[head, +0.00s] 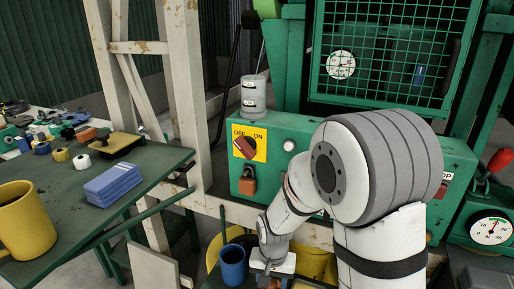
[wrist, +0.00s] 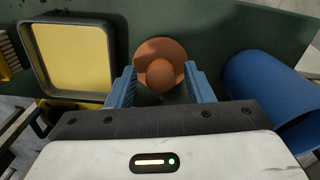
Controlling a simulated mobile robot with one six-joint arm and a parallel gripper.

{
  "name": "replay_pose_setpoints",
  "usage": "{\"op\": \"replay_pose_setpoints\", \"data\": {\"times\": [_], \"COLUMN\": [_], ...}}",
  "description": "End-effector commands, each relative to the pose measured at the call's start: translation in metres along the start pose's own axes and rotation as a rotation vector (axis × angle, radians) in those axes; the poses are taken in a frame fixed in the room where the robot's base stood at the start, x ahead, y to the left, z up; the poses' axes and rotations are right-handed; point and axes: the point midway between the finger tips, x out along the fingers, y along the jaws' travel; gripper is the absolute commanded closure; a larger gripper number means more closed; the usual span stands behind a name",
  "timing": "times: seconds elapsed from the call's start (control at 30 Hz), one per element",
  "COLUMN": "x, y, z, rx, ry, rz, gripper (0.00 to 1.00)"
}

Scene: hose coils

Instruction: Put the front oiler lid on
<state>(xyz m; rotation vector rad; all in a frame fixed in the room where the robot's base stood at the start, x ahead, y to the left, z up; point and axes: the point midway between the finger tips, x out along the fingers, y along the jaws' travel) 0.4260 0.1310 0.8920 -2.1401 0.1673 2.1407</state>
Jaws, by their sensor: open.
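In the wrist view a copper-brown round lid (wrist: 160,50) with a ball-shaped knob lies on a dark green surface. My gripper (wrist: 160,76) is open, with one blue finger on each side of the knob; I cannot tell whether either touches it. In the head view my gripper (head: 270,278) is low at the bottom edge, and the lid cannot be made out there. A pale, clear-looking cylinder (head: 254,95) stands on the green machine housing; I cannot tell whether it is the front oiler.
A blue cup (wrist: 272,95) stands close to the right of my gripper; it also shows in the head view (head: 233,265). A yellow-lined tray (wrist: 68,58) is to the left. A green table (head: 120,185) holds a yellow mug (head: 25,222) and blue cloths (head: 113,185).

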Motion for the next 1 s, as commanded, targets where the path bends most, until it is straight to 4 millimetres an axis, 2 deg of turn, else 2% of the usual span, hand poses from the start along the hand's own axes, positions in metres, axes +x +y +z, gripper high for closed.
{"op": "replay_pose_setpoints", "data": {"times": [0.77, 1.0], "x": [-0.0001, -0.0001], "y": [-0.001, -0.0011], "z": [0.0002, 0.0003], "rx": [-0.001, -0.002], "ry": [0.0, 0.0], "rz": [0.0, 0.0], "gripper": [0.53, 0.72]}}
